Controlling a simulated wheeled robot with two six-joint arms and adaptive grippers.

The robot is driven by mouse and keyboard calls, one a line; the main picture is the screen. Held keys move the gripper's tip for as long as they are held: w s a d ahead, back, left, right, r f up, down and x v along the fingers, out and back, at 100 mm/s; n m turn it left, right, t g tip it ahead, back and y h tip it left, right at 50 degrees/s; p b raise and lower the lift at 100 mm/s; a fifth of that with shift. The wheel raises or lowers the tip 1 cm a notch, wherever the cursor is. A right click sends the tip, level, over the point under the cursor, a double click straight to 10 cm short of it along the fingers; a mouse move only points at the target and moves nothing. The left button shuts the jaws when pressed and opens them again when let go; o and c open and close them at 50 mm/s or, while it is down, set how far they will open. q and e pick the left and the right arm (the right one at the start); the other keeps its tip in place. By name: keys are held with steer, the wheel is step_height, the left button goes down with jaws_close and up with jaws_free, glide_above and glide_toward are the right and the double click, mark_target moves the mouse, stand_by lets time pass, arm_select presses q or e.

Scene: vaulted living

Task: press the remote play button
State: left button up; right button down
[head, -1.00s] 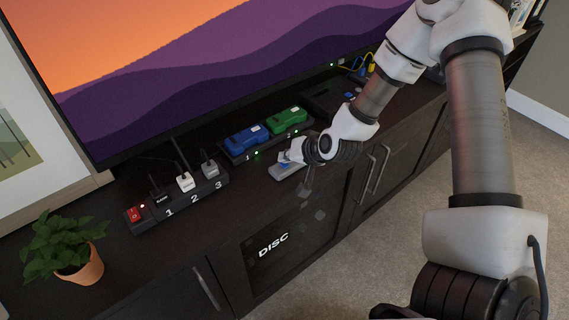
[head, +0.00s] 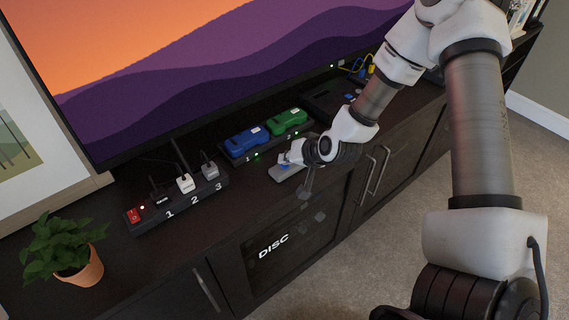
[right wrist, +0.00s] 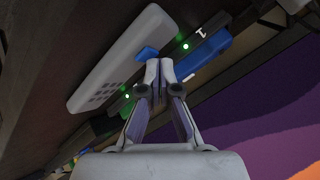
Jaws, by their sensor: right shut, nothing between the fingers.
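The remote (head: 287,171) is a pale grey slab lying on the dark cabinet top in front of the dock, partly hidden by my right gripper. In the right wrist view the remote (right wrist: 122,60) shows a grid of small dark dots at one end and a raised blue button (right wrist: 147,53) near the other. My right gripper (head: 284,159) is shut and empty. In the right wrist view its fingertips (right wrist: 166,66) are right beside the blue button; I cannot tell whether they touch it. My left gripper is not in view.
A dock holds a blue device (head: 247,141) and a green device (head: 287,121) behind the remote. A power strip (head: 180,207) with a red switch and numbered plugs stands left of it. A potted plant (head: 87,268) is at lower left. The television (head: 200,70) rises behind.

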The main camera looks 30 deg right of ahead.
mark_target(287, 166)
steer(key=shift+r, duration=0.55)
step_height(287, 166, up, 5)
steer(key=p, duration=0.5)
stand_by(0.5)
steer(key=s+a+f+n+g+p, duration=0.1)
steer(key=s+a+f+n+g, duration=0.1)
steer(key=s+f, duration=0.3)
steer(key=s+a+f+n+g+h+p, duration=0.1)
steer(key=s+f, duration=0.5)
steer(key=s, duration=0.7)
steer(key=s+a+f+n+g+p, duration=0.1)
steer(key=s+a+f+n+g, duration=0.2)
steer(key=s, duration=0.6)
step_height(287, 166, down, 3)
steer(key=a+g, duration=0.2)
steer(key=g, duration=0.1)
steer(key=shift+s+a+r+n+h, duration=0.15)
steer(key=shift+s+a+n+h, duration=0.15)
steer(key=shift+s+a, duration=0.05)
